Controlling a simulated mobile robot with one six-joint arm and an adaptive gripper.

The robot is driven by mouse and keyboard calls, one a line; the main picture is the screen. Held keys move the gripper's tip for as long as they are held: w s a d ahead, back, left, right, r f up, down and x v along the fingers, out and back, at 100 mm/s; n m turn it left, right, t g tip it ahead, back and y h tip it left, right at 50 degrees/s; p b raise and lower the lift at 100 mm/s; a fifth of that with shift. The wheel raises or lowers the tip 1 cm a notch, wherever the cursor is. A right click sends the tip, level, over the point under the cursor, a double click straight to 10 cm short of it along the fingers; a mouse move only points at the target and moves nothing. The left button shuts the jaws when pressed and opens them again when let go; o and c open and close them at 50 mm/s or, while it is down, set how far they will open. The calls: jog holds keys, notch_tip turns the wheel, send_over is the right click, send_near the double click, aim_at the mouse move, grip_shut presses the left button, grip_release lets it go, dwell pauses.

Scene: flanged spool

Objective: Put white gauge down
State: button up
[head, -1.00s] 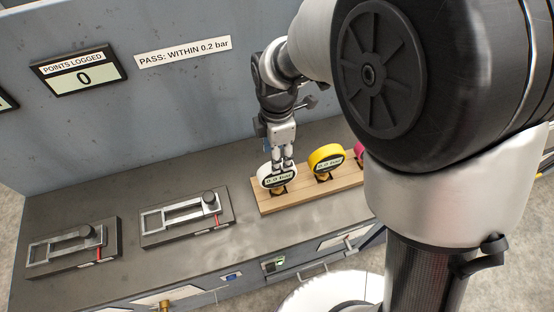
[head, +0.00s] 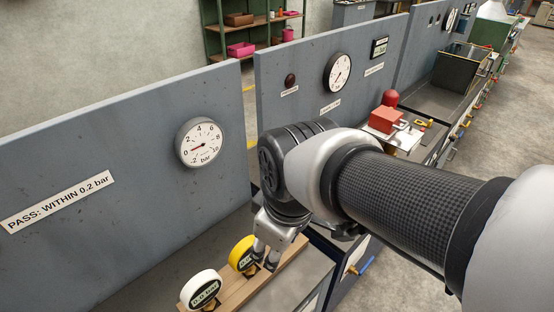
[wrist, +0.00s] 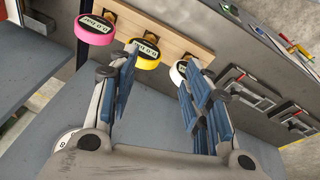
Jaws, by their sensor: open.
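The white gauge (head: 199,289) sits on the wooden rack (head: 236,288) at the lower left of the head view, its display facing front. It also shows in the wrist view (wrist: 177,74), partly hidden by a finger. My gripper (head: 266,262) is at the yellow gauge (head: 241,253), to the right of the white gauge and apart from it. In the wrist view my gripper's fingers (wrist: 158,62) are spread with nothing held, and the yellow gauge (wrist: 149,58) shows between and beyond them. The pink gauge (wrist: 94,29) shows left of the fingers; I do not see it in the head view.
A grey panel with a round dial (head: 200,142) stands behind the bench. Two slotted fixtures (wrist: 254,91) lie beside the rack in the wrist view. Another bench with a red block (head: 385,120) stands to the right.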

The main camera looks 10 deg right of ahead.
jog(key=s+d+r+m+t, duration=0.1)
jog(key=s+d+m, duration=0.5)
jog(key=m, duration=0.3)
jog(key=shift+s+t+h, duration=0.3)
jog(key=shift+s, duration=0.6)
jog(key=shift+d+r, duration=0.1)
notch_tip(320, 180, down, 2)
jog(key=shift+f+b, duration=0.15)
jog(key=shift+b, duration=1)
jog(key=shift+r, duration=0.2)
jog(key=shift+c, duration=0.5)
